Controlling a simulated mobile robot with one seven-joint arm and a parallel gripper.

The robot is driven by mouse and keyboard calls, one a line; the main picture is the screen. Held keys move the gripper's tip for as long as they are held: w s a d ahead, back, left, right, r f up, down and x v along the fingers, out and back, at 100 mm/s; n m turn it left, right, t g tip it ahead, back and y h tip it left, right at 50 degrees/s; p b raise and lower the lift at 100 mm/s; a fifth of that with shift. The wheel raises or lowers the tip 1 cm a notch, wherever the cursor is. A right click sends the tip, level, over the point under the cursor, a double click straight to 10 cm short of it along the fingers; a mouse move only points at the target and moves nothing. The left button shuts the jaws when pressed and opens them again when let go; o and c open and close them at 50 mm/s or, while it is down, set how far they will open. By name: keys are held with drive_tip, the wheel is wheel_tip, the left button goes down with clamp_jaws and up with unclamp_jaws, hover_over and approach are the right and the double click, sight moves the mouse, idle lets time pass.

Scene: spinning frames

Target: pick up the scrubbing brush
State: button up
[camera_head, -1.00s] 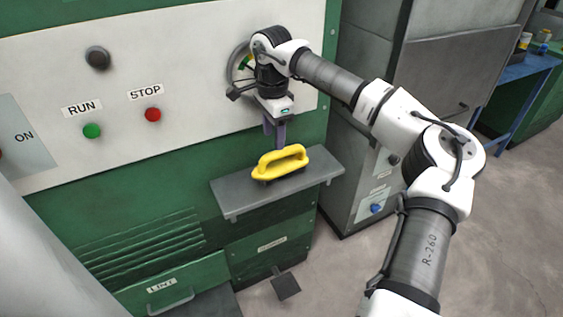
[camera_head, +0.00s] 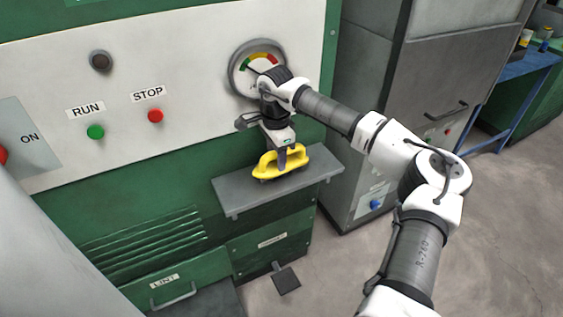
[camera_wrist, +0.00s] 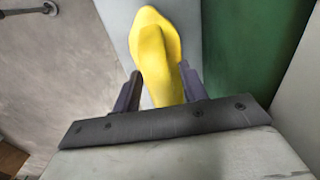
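The scrubbing brush (camera_head: 265,167) has a yellow loop handle and lies on a small grey shelf (camera_head: 236,197) on the front of the green machine. My gripper (camera_head: 284,160) is lowered over the brush, with its fingers down at the handle. In the wrist view the yellow handle (camera_wrist: 158,62) runs between the two dark fingers, one on each side. A gap shows beside the left finger, so the gripper (camera_wrist: 160,92) looks open around the handle. The underside of the brush is hidden.
Above the shelf, the machine panel has a round gauge (camera_head: 256,68), a green RUN button (camera_head: 95,132) and a red STOP button (camera_head: 155,116). A grey cabinet (camera_head: 375,90) stands close to the right. A pedal (camera_head: 286,279) is below.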

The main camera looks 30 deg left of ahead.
clamp_jaws()
drive_tip(key=shift+r, duration=0.1)
drive_tip(key=shift+d+r+b, duration=0.1)
drive_tip(key=shift+r+b, duration=0.05)
drive_tip(key=shift+b, duration=0.2)
wheel_tip(320, 180, up, 7)
drive_tip(key=shift+s+d+f+b, duration=0.1)
drive_tip(key=shift+b, duration=0.7)
drive_tip(key=s+d+b, duration=0.2)
drive_tip(key=s+d, duration=0.3)
drive_tip(key=d, duration=0.3)
drive_tip(key=s+d+b, duration=0.2)
drive_tip(key=s+d, duration=0.3)
drive_tip(key=d, duration=0.4)
drive_tip(key=shift+f, duration=0.15)
drive_tip(key=shift+a, duration=0.1)
